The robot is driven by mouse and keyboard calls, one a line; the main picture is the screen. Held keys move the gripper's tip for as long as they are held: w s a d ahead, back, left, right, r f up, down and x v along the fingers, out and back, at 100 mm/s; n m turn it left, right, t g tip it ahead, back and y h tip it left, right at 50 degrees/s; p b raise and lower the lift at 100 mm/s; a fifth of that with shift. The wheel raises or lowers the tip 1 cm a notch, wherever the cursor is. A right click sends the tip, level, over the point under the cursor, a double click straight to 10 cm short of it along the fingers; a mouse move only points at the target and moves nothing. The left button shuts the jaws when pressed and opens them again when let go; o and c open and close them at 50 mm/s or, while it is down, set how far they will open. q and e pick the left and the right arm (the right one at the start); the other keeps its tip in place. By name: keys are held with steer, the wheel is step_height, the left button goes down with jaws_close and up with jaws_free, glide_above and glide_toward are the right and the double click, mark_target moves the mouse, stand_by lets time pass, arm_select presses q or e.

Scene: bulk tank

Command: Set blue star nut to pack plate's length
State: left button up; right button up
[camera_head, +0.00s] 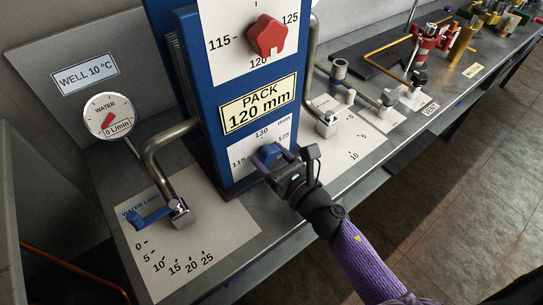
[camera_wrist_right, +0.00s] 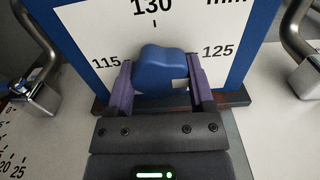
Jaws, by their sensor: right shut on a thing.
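The blue star nut (camera_head: 268,153) sits on the lower white dial of the blue pack frame. It also shows in the right wrist view (camera_wrist_right: 160,72). My right gripper (camera_head: 272,158) is shut on it, with a purple finger on each side. My left gripper is not in view.
A red star nut (camera_head: 265,36) sits on the upper dial. A blue water lever (camera_head: 148,217) on its scale plate and a round water gauge (camera_head: 108,116) reading 0 L/min are at left. Pipes and valves (camera_head: 327,122) stand right of the frame. The bench front edge (camera_head: 400,150) runs toward the upper right.

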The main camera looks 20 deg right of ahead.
steer(key=shift+m, duration=0.3)
steer(key=shift+c, duration=0.2)
steer(key=m, duration=0.3)
steer(key=shift+m+p, duration=0.3)
steer(key=shift+m, duration=0.1)
steer(key=m, duration=0.4)
steer(key=shift+r+p, duration=0.1)
steer(key=shift+p, duration=0.3)
steer(key=m+p, duration=0.1)
steer(key=m, duration=0.4)
steer(key=shift+m+p, duration=0.6)
steer(key=shift+m, duration=1.6)
